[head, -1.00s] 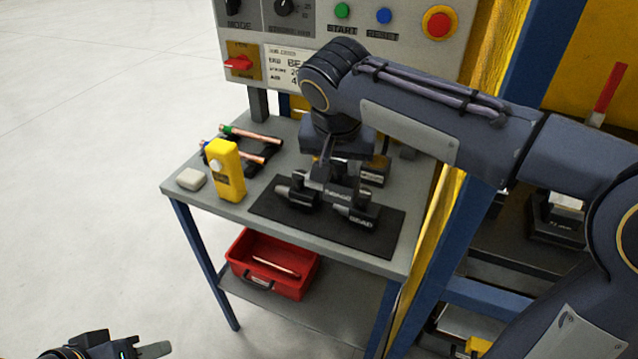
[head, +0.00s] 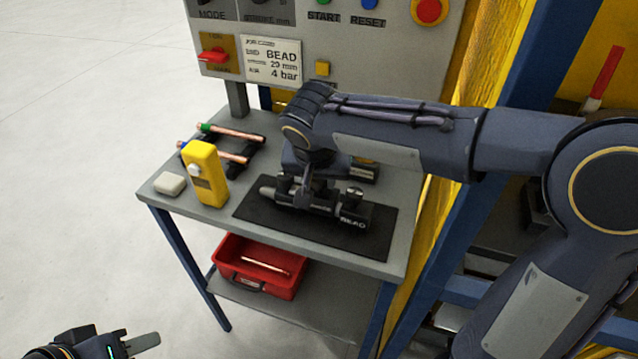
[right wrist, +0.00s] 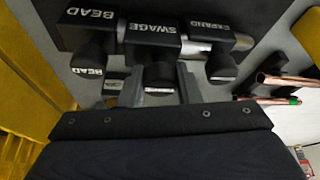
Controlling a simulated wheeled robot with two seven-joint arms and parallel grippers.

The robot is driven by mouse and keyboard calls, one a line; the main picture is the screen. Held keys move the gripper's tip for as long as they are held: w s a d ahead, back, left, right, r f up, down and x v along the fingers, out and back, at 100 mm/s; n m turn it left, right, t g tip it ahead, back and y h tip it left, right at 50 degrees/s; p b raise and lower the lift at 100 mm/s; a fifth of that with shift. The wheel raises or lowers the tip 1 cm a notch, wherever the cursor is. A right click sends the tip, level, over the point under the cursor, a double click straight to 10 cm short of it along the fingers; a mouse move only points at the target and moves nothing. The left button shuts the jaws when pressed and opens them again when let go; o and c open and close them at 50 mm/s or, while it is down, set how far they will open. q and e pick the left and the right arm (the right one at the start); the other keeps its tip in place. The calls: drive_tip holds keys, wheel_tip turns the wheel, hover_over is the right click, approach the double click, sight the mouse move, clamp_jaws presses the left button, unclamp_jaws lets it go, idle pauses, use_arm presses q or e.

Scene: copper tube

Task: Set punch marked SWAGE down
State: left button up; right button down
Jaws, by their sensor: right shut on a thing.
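The SWAGE punch (head: 318,204) is a dark block with a white label, over the black mat (head: 372,245) on the bench. In the right wrist view the SWAGE punch (right wrist: 155,38) sits between the BEAD punch (right wrist: 98,22) and the EXPAND punch (right wrist: 212,35). My right gripper (head: 304,196) is shut on the SWAGE punch, with its fingers (right wrist: 160,88) either side of its round part. The punch is low, level with its neighbours; whether it touches the mat is hidden. My left gripper (head: 130,345) is at the bottom left, away from the bench, partly cut off.
A yellow device (head: 206,175) and a white block (head: 169,184) stand left of the mat. Copper tubes (head: 232,134) lie on a rack behind. A red bin (head: 262,266) sits on the lower shelf. The control panel (head: 340,60) rises behind. The mat's front strip is clear.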

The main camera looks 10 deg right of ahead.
drive_tip(key=shift+f, duration=0.65)
drive_tip(key=shift+f, duration=0.2)
drive_tip(key=c, duration=1.1)
unclamp_jaws()
drive_tip(key=shift+o, duration=0.2)
drive_tip(key=shift+r, duration=0.1)
drive_tip(key=v, duration=1.2)
